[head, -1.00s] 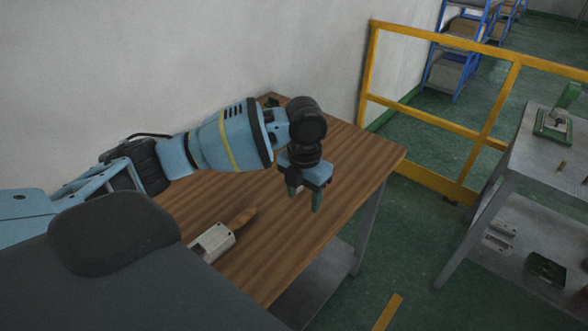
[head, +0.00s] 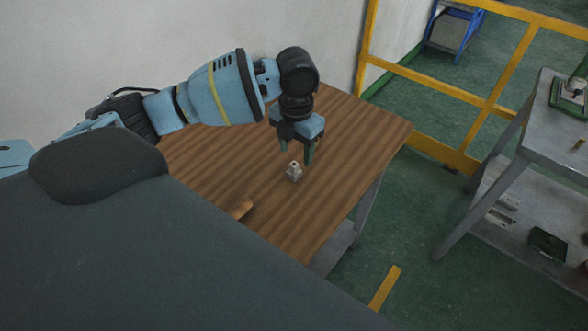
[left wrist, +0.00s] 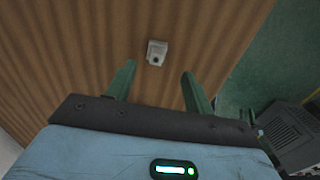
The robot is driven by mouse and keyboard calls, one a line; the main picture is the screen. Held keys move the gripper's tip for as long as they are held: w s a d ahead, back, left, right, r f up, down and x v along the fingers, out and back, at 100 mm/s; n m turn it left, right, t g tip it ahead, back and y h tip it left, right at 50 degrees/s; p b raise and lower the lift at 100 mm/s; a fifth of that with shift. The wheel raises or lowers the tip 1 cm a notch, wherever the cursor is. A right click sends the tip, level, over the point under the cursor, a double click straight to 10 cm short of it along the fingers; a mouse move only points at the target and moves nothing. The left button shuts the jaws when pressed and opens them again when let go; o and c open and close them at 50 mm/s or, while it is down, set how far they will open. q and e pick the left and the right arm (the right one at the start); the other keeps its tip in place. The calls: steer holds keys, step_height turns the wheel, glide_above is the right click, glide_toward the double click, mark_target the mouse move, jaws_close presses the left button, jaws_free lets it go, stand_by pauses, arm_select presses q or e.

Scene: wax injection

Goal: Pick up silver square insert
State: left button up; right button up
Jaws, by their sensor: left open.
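The silver square insert (head: 294,172) is a small light-grey block standing on the wooden table. It also shows in the left wrist view (left wrist: 157,52), with a dark round hole, beyond the fingertips and roughly between their lines. My left gripper (head: 296,157) points down with its two green fingers apart, just behind the insert in the head view and close to it. In the left wrist view the open fingers (left wrist: 158,70) have nothing between them. My right gripper is not in view.
A yellow railing (head: 440,88) stands behind, and a grey metal table (head: 555,115) with small items is at the right.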

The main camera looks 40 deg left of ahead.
mark_target(294, 164)
arm_select(q)
steer(key=shift+a+f, duration=0.15)
steer(key=shift+f, duration=1.6)
steer(key=shift+a+f, duration=0.15)
steer(key=shift+f, duration=1.6)
steer(key=shift+c, duration=0.2)
steer(key=c, duration=1)
steer(key=shift+c, duration=0.2)
steer(key=shift+r, duration=0.1)
steer(key=shift+w+r, duration=0.1)
steer(key=shift+r, duration=0.4)
step_height(294, 164, up, 2)
steer(key=shift+r, duration=0.1)
steer(key=s+d, duration=0.2)
steer(key=d, duration=0.3)
steer(key=s+d+r, duration=0.1)
steer(key=s+d, duration=0.1)
steer(key=d, duration=0.3)
steer(key=s+d, duration=0.2)
steer(key=d, duration=0.3)
steer(key=shift+r, duration=0.35)
